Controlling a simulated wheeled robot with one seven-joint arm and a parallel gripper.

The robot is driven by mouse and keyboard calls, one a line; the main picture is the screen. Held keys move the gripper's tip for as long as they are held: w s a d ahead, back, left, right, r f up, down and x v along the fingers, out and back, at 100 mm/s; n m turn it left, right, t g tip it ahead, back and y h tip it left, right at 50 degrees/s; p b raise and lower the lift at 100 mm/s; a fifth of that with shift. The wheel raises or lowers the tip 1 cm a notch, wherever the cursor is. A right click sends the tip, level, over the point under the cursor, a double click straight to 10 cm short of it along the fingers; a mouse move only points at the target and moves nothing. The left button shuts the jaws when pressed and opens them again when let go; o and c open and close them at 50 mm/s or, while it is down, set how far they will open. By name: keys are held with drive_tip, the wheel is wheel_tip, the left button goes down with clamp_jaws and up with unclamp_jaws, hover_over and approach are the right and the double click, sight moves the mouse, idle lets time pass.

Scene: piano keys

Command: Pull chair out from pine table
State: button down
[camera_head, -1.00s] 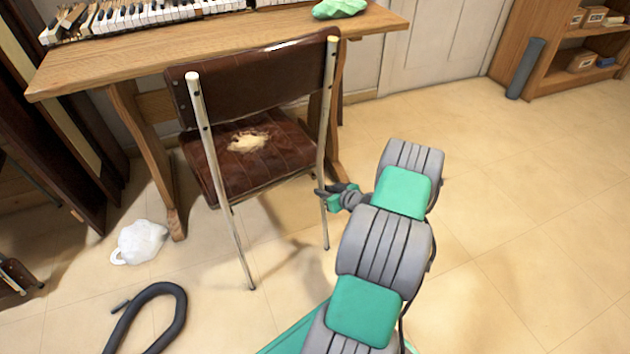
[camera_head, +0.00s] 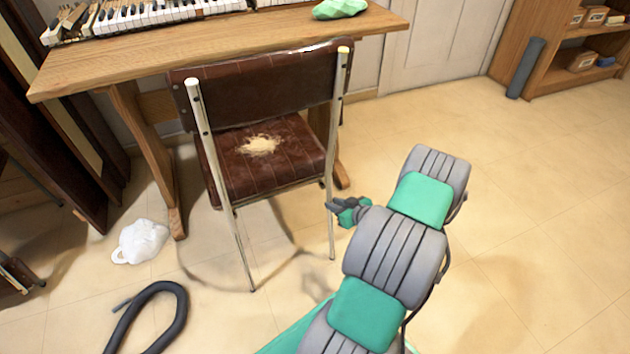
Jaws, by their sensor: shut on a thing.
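The chair (camera_head: 265,85) has a dark brown padded back and seat on pale metal tubes, with a torn patch showing stuffing on the seat. It stands upright at the front of the pine table (camera_head: 225,45), its back toward me. Its top edge overlaps the tabletop's front edge in the picture. My gripper (camera_head: 333,205) is at the chair's right back leg, below seat height, and is shut on that leg. The fingertips are small and partly merge with the leg in the picture.
A wooden shelf (camera_head: 545,75) and a grey cylinder (camera_head: 525,68) stand at the back right. Piano keys (camera_head: 160,12) and a green lump (camera_head: 340,9) are on the table. The right floor is clear.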

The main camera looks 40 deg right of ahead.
drive_tip(key=s+a, duration=0.1)
drive_tip(key=s, duration=0.8)
idle(0.5)
drive_tip(key=shift+a, duration=0.1)
drive_tip(key=c, duration=1)
unclamp_jaws()
drive_tip(key=s, duration=1)
drive_tip(key=shift+a, duration=0.1)
